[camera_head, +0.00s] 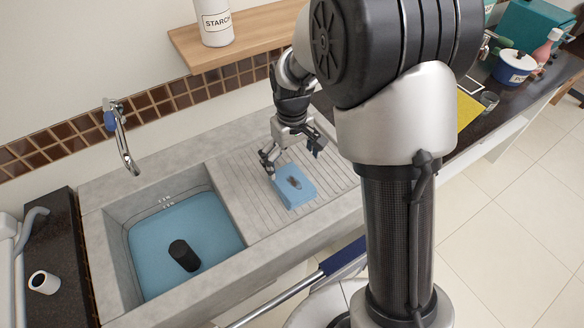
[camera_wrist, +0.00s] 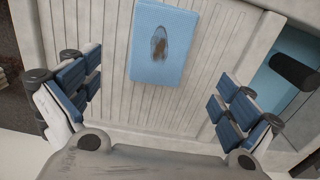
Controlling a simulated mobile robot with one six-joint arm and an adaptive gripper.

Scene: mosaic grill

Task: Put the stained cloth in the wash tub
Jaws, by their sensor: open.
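The stained cloth (camera_head: 293,187) is a light blue folded pad with a dark brown stain. It lies on the ridged drainboard beside the tub. In the wrist view the cloth (camera_wrist: 162,62) lies ahead of my fingers, around the middle. My gripper (camera_head: 293,152) is open and empty above the drainboard, close to the cloth. In the wrist view my gripper (camera_wrist: 158,100) has its fingers wide apart, with nothing between the pads. The wash tub (camera_head: 119,232) is a stone basin with blue water, left of the drainboard. A dark cylinder (camera_head: 184,256) is in the tub; its nature is unclear.
A tap (camera_head: 122,140) hangs over the tub's back edge. A wooden shelf with a starch canister (camera_head: 216,22) is above the drainboard. A small white cup (camera_head: 44,283) stands on the dark counter at left. A pot (camera_head: 513,67) and bottle stand far right.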

